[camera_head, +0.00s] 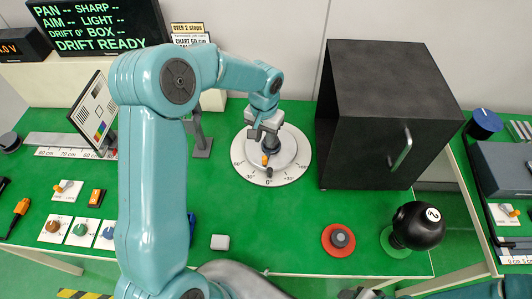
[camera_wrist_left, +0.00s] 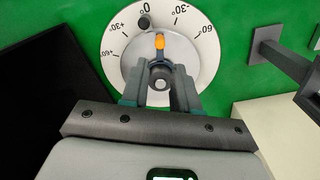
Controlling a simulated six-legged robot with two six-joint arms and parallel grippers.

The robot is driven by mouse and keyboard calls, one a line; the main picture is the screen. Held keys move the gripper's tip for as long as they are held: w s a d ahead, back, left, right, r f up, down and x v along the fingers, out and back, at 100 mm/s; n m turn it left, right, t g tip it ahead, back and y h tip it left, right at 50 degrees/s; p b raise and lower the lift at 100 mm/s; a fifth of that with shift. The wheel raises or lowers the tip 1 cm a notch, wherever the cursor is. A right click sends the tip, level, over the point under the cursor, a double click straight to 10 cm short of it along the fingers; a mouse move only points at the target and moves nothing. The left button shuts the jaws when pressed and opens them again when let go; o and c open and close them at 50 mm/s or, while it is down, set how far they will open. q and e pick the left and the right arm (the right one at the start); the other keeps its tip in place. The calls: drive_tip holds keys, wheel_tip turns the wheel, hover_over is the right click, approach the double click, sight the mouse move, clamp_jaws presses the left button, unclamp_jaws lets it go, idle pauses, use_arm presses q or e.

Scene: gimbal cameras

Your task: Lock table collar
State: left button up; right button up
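A round white dial table (camera_head: 291,172) marked in degrees stands on the green bench in the head view. It also fills the upper middle of the left wrist view (camera_wrist_left: 205,50). At its centre is a dark post with a collar (camera_wrist_left: 160,81), whose orange-tipped lever (camera_wrist_left: 159,42) points towards the 0° side. My left gripper (camera_head: 266,133) reaches down over the dial. In the left wrist view its two fingers (camera_wrist_left: 160,88) stand on either side of the post and collar. Whether they press on it is not clear. My right gripper does not show clearly.
A black box (camera_head: 345,150) with a handle stands close right of the dial. A grey stand (camera_head: 201,145) and a test chart (camera_head: 92,110) are to the left. A red-based knob (camera_head: 340,238) and a black ball (camera_head: 418,226) sit front right. The bench before the dial is mostly clear.

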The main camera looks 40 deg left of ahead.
sight(265, 158)
use_arm(q)
wheel_tip(265, 158, down, 9)
drive_tip(key=shift+r+p, duration=0.1)
drive_tip(key=shift+p, duration=0.6)
drive_tip(key=shift+f, duration=0.45)
drive_tip(key=shift+w+f, duration=0.1)
drive_tip(key=shift+f, duration=0.15)
drive_tip(key=shift+r, duration=0.1)
clamp_jaws()
